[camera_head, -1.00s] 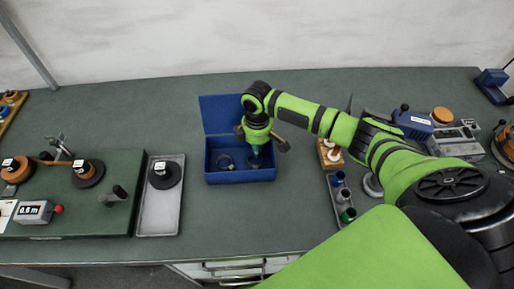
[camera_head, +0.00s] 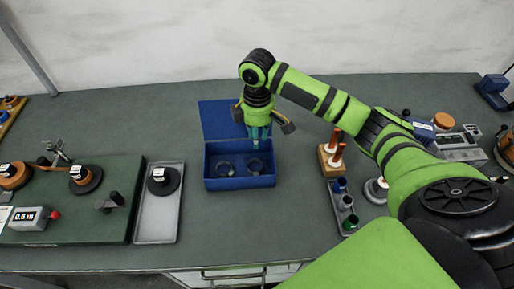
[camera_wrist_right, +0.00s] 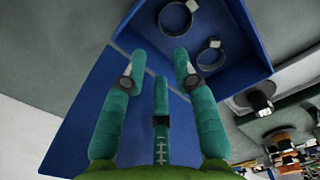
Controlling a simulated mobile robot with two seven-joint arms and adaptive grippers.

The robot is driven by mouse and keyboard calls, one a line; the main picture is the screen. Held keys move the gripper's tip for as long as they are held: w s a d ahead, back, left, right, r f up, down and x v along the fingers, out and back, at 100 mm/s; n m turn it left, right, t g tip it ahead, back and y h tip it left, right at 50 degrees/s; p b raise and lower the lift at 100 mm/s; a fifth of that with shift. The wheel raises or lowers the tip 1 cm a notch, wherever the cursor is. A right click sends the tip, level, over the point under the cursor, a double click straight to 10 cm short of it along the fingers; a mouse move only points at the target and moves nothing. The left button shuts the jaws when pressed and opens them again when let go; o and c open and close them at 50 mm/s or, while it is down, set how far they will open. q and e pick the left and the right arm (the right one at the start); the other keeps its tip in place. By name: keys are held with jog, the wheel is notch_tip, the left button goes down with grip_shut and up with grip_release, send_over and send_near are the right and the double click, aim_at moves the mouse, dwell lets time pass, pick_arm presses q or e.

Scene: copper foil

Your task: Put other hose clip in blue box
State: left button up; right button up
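The blue box (camera_head: 240,183) stands open on the bench, its lid (camera_head: 221,116) raised at the back; the box wall also shows in the right wrist view (camera_wrist_right: 240,72). Two ring-shaped hose clips lie apart on its floor, one at the left (camera_head: 230,174) and one at the right (camera_head: 256,173). Both show in the wrist view, one at the top (camera_wrist_right: 192,6) and one lower (camera_wrist_right: 214,44). My right gripper (camera_head: 258,138) points down above the box's back right part. Its teal fingers (camera_wrist_right: 160,65) are apart with nothing between them. My left gripper is out of view.
A grey tray (camera_head: 158,220) with a black spool (camera_head: 163,182) lies left of the box, beside a green board (camera_head: 80,225). Right of the box are a wooden block (camera_head: 328,165) with copper-coloured pieces and a rack of small cups (camera_head: 345,207). Bench in front is clear.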

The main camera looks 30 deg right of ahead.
jog(key=shift+r, duration=1.4)
